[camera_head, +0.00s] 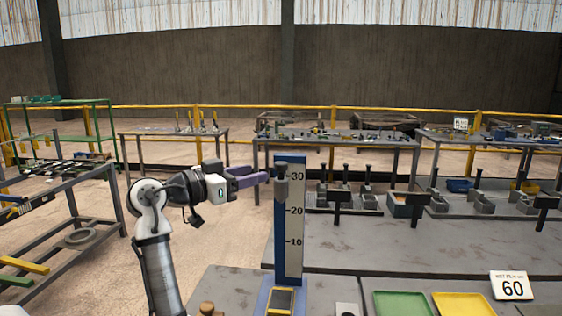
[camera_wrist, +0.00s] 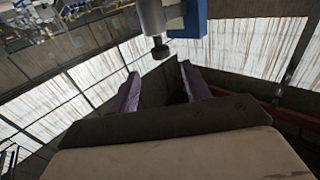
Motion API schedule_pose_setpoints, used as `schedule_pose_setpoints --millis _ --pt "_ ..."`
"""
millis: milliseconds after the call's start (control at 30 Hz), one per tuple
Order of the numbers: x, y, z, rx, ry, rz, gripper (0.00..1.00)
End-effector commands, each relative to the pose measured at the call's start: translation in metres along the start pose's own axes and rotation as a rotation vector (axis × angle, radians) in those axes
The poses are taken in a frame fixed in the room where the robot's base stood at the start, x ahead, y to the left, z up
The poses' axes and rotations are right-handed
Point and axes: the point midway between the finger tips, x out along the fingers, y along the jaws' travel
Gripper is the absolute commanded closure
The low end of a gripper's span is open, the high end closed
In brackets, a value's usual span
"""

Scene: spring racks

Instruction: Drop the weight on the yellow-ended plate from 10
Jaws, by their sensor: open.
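A drop stand has a blue column with a pale scale (camera_head: 294,222) marked 10, 20 and 30. A grey cylindrical weight (camera_head: 281,186) hangs on its left side, near the 30 mark. A yellow-topped plate (camera_head: 281,300) lies in the blue base below. My gripper (camera_head: 264,176) has purple fingers and reaches the stand from the left, close to the weight near its top. In the wrist view my gripper (camera_wrist: 157,72) is open, and the weight (camera_wrist: 151,17) with its dark knob shows beyond the fingertips. Contact cannot be told.
A green tray (camera_head: 402,303) and a yellow tray (camera_head: 463,304) lie on the bench right of the stand. Grey fixtures with dark posts line the bench back. A rack (camera_head: 75,195) stands at left; floor between is clear.

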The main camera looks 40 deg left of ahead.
Motion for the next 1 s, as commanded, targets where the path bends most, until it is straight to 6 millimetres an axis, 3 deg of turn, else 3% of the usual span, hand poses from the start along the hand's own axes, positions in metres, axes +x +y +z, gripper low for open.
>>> schedule_pose_setpoints --millis 200,400,600,867,1000 --pt "0.048 0.000 -0.004 -0.001 -0.001 0.002 0.52" --pt "0.079 0.000 -0.002 -0.002 -0.001 0.000 0.52" --pt "0.091 0.000 -0.001 0.000 0.000 -0.001 0.52" --pt "0.092 0.000 0.000 0.000 0.000 -0.001 0.52" --pt "0.092 0.000 0.000 0.000 0.000 -0.001 0.69"
